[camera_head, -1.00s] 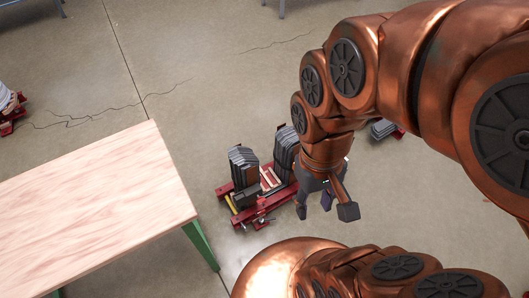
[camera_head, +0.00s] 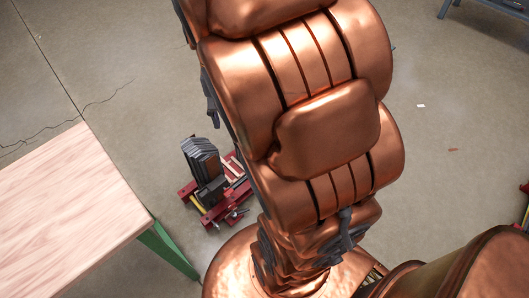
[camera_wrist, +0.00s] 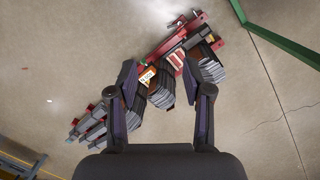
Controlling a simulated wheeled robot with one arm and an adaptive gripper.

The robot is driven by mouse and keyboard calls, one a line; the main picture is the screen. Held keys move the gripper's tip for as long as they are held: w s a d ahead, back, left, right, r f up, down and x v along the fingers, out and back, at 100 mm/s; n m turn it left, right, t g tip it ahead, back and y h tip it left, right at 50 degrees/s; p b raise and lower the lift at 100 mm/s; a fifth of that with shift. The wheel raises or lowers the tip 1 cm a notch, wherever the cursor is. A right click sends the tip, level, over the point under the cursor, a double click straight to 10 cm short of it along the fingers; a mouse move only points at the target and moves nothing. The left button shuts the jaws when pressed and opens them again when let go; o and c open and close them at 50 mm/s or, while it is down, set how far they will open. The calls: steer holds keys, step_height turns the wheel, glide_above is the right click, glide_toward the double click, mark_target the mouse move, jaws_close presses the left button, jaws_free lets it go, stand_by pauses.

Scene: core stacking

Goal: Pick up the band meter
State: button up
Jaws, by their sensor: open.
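I cannot tell for sure which item is the band meter. A small yellow item with dark markings (camera_wrist: 148,77) lies among the dark stacked plates in the wrist view, between my fingers in the picture. A longer yellow piece (camera_head: 194,202) shows on the red stand in the head view. My gripper (camera_wrist: 160,78) is open with nothing between its fingertips, and it points down at the red stand (camera_wrist: 172,42) from above. In the head view my arm hides the gripper and the right part of the stand.
Dark plate stacks (camera_wrist: 208,62) stand on the red stand, beside the fingers in the picture. A wooden table (camera_head: 65,190) with a green leg (camera_head: 165,245) is at the left in the head view. Open concrete floor surrounds the stand.

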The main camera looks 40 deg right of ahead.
steer(key=w+d+f+m+b, duration=0.3)
steer(key=d+f+b, duration=0.3)
steer(key=d+f, duration=0.3)
steer(key=w+d+f+m+t+y+b, duration=0.1)
steer(key=w+d+f+m+b, duration=0.2)
steer(key=f, duration=1.4)
steer(key=w+d+f+m+b, duration=0.4)
steer(key=w+d+f+b, duration=0.4)
steer(key=d, duration=0.8)
step_height(320, 180, down, 6)
steer(key=shift+d+r+b, duration=0.1)
steer(key=shift+r+b, duration=0.05)
steer(key=shift+b, duration=1.55)
steer(key=shift+a+f+y+b, duration=0.15)
steer(key=shift+f+b, duration=0.1)
steer(key=shift+f, duration=0.55)
steer(key=shift+a+f+y+b, duration=0.1)
steer(key=shift+f+y+b, duration=0.1)
steer(key=shift+f, duration=0.6)
steer(key=shift+a+f+b, duration=0.2)
steer(key=shift+f+b, duration=0.15)
steer(key=shift+f, duration=0.4)
steer(key=shift+a+f+b, duration=0.15)
steer(key=shift+f+b, duration=0.15)
steer(key=shift+f, duration=0.5)
steer(key=shift+a+f+b, duration=0.2)
steer(key=shift+f+b, duration=0.15)
steer(key=shift+f, duration=0.4)
steer(key=shift+f+p, duration=0.3)
steer(key=shift+c, duration=0.3)
